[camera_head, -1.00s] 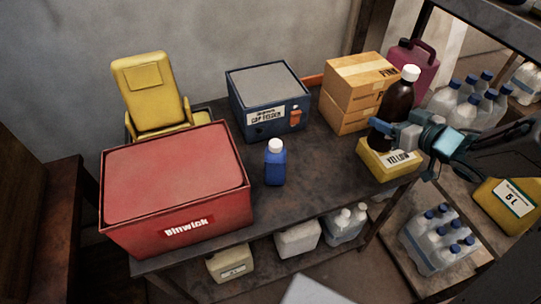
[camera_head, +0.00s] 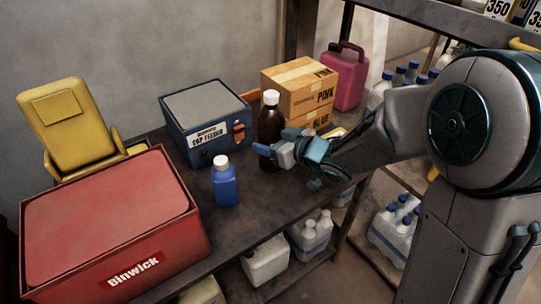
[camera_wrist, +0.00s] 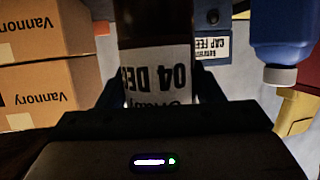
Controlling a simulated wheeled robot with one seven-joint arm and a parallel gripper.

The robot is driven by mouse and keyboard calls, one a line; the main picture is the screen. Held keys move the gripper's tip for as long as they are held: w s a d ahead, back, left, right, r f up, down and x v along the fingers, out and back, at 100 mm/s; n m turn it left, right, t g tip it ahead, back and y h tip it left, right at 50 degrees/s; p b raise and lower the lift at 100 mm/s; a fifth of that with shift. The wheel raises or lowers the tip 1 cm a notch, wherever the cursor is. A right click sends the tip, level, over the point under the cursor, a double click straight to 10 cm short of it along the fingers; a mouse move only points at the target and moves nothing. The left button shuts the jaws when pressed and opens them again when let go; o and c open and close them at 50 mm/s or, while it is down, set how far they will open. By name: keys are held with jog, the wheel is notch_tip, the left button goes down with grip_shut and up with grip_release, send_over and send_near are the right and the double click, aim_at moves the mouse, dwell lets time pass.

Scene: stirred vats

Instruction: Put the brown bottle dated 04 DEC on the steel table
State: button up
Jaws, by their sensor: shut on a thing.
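The brown bottle (camera_head: 270,119) with a white cap stands upright in my gripper (camera_head: 268,150), just left of the cardboard cartons. In the wrist view, its white label (camera_wrist: 158,82) reads 04 DEC, upside down, and the fingers are on either side of it. My gripper is shut on the bottle. The bottle is over the dark table top (camera_head: 262,200).
A blue bottle (camera_head: 225,185) stands left of my gripper. Stacked cartons (camera_head: 300,90) stand close on the right. The table's front middle is clear.

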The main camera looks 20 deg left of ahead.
jog(key=shift+f+b, duration=0.65)
jog(key=shift+f, duration=1.25)
jog(key=shift+f, duration=0.1)
jog(key=shift+f, duration=0.15)
jog(key=o, duration=1.4)
